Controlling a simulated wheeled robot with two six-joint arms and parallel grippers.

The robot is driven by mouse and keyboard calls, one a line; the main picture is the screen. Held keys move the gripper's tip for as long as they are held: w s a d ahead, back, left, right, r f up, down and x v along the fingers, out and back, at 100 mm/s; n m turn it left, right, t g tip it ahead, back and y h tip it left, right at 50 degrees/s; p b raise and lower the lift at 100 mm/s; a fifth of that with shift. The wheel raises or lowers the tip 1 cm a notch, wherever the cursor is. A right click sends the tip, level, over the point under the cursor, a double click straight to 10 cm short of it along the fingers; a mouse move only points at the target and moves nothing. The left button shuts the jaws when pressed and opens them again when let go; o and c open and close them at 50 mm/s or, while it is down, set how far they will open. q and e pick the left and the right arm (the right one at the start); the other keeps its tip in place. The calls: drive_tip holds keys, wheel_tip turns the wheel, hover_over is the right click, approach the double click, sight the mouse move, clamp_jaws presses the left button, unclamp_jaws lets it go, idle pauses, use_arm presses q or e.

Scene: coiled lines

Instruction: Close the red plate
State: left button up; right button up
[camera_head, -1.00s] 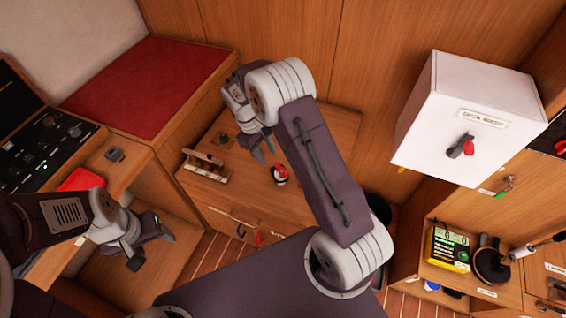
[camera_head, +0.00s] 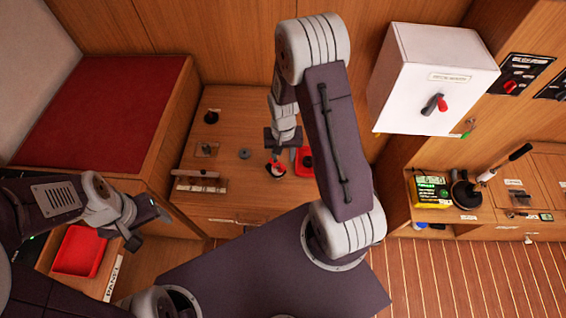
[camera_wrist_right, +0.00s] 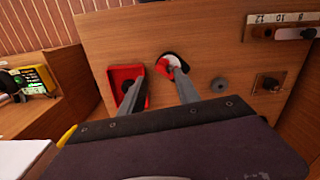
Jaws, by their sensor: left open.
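A red plate (camera_head: 303,162) with a dark knob or handle lies on the wooden desk top, partly hidden by my right arm in the head view. In the right wrist view the red plate (camera_wrist_right: 125,76) is at one fingertip. A small round red-and-white thing (camera_head: 276,170) sits beside it; in the wrist view it (camera_wrist_right: 168,66) is at the other fingertip. My right gripper (camera_wrist_right: 157,68) is open, its fingers spread above the desk; contact cannot be told. My left gripper (camera_head: 150,227) is open and empty, near a red tray (camera_head: 80,251) at lower left.
A white cabinet (camera_head: 432,80) with a red-and-black handle hangs at the right. A yellow meter (camera_head: 432,191) stands on the counter below it. A red cushion (camera_head: 110,112) is at left.

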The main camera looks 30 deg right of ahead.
sight(281, 169)
wheel_tip(281, 169, down, 5)
drive_tip(key=shift+w+a+r, duration=0.1)
drive_tip(key=shift+a, duration=0.05)
drive_tip(key=shift+f, duration=0.45)
clamp_jaws()
drive_tip(key=shift+a+m, duration=0.4)
drive_tip(key=shift+m, duration=0.6)
unclamp_jaws()
